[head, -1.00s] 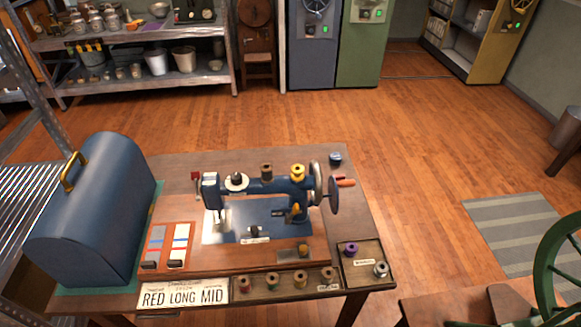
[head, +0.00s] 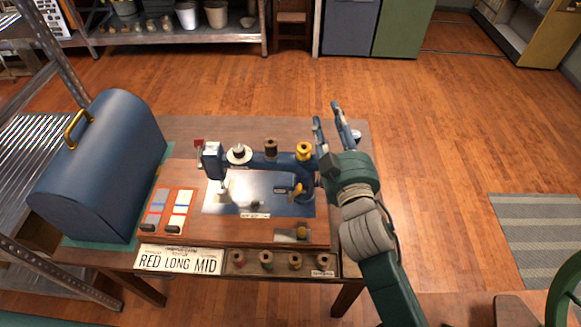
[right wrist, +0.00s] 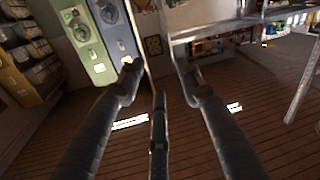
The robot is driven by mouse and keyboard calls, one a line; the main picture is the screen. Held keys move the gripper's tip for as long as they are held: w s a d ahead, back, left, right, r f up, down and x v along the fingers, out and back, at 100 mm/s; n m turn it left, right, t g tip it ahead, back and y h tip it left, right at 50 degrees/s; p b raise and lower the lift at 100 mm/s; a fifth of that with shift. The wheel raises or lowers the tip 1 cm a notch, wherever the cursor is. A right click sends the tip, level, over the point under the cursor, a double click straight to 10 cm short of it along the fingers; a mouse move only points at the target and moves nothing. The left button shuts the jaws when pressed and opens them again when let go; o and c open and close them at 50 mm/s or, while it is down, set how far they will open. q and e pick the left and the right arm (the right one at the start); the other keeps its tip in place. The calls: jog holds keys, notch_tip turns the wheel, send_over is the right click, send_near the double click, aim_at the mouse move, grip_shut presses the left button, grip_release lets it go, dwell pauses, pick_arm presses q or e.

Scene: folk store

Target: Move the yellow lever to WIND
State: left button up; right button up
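The blue sewing machine (head: 275,165) stands on a wooden base on the table. A small yellow lever (head: 298,189) sits low on the right of its body, above the metal bed. A yellow spool-like piece (head: 303,150) is on top of the machine. The WIND label cannot be read. My right gripper (head: 327,112) is open, its fingers pointing away behind the machine's right end; my arm hides the handwheel. My left gripper is out of view.
A blue domed case (head: 105,170) stands left on the table. Open floor (head: 440,130) lies to the right.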

jog(key=s+a+r+n+g+y, duration=0.1)
jog(key=s+a+r+n+y, duration=0.2)
jog(key=a+r+n+y, duration=0.5)
jog(key=s+a+r+n+g+y, duration=0.1)
jog(key=s+a+r+n+y, duration=0.2)
jog(key=a+r+n+y, duration=0.5)
jog(key=s+a+f+n+g+y, duration=0.1)
jog(key=s+a+n+g, duration=0.5)
jog(key=a+g, duration=0.2)
jog(key=s+a+n+g+y, duration=0.1)
jog(key=s+a+n+g, duration=0.5)
jog(key=a+g, duration=0.2)
jog(key=n+t+h, duration=0.2)
jog(key=n+h, duration=0.1)
jog(key=h, duration=2.1)
send_near(298, 189)
jog(key=shift+y, duration=0.3)
jog(key=shift+d+b+x, duration=0.15)
jog(key=shift+b+x, duration=0.8)
jog(key=shift+x, duration=1)
jog(key=shift+d+b+x, duration=0.15)
jog(key=shift+b+x, duration=0.8)
jog(key=shift+x, duration=1)
jog(key=shift+f+b, duration=0.3)
jog(key=shift+b, duration=0.15)
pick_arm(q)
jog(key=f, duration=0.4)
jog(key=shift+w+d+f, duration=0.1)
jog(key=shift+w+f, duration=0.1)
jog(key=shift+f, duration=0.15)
